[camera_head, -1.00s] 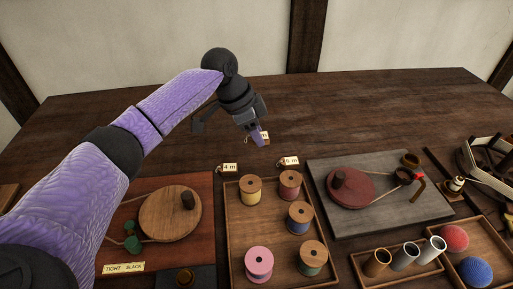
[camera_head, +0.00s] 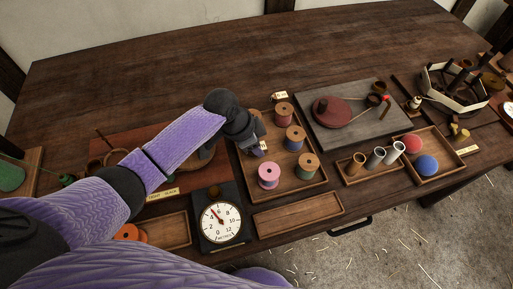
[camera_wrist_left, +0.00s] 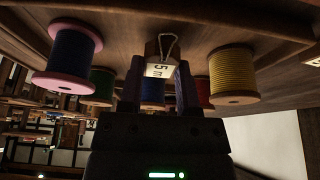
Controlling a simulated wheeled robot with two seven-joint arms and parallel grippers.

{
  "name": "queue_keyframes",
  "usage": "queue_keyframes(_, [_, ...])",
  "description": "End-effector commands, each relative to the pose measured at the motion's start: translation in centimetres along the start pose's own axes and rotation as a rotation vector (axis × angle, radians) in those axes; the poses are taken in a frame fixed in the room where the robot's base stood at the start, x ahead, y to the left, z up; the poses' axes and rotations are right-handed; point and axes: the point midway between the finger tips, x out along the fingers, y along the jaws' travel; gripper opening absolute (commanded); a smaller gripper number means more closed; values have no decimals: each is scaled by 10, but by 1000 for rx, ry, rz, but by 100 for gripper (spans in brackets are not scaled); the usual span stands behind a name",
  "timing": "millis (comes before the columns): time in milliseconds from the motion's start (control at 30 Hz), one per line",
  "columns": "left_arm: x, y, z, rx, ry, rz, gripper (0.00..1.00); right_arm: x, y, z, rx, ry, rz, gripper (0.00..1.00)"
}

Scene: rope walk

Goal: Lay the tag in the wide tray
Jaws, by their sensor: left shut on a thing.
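A small pale tag (camera_wrist_left: 160,70) with dark print and a string loop is held between the fingers of my left gripper (camera_wrist_left: 157,85) in the left wrist view. In the head view my left gripper (camera_head: 257,147) is over the left part of a wooden tray (camera_head: 258,190) of thread spools, with the tag (camera_head: 263,146) at its tip. The yellow spool (camera_wrist_left: 232,75) is beside the fingers in the wrist view; the arm hides it in the head view. A shallow empty tray (camera_head: 298,215) lies at the front edge. Which tray is the wide one, I cannot tell. My right gripper is out of view.
Pink (camera_head: 269,176), green (camera_head: 307,166), blue (camera_head: 294,138) and red (camera_head: 284,115) spools stand in the tray. Another tag (camera_head: 280,96) lies behind it. A dial gauge (camera_head: 221,222) stands at front left. A grey board (camera_head: 350,125) lies right. The back tabletop is clear.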

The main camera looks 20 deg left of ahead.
Motion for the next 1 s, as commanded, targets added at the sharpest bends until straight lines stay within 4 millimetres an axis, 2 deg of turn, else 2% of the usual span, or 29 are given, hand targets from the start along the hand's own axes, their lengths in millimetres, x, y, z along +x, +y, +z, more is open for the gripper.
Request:
queue_keyframes(33, [12,1,5,-1,-2,4,0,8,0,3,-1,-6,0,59])
queue_keyframes(67, [13,1,6,0,-2,3,0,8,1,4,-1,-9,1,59])
queue_keyframes(333, [12,0,5,1,0,1,0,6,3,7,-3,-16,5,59])
queue_keyframes(367, [12,0,5,1,0,1,44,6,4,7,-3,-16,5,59])
queue_keyframes(500, [11,0,5,1,0,1,74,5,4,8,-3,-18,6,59])
queue_keyframes(533, [11,0,5,1,0,1,77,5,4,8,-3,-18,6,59])
queue_keyframes(833, [7,0,3,1,0,0,77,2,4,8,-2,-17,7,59])
queue_keyframes(933, [-15,-1,2,1,2,-3,77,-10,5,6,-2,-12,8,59])
queue_keyframes(1000, [-37,-1,1,3,2,-5,77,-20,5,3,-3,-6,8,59])
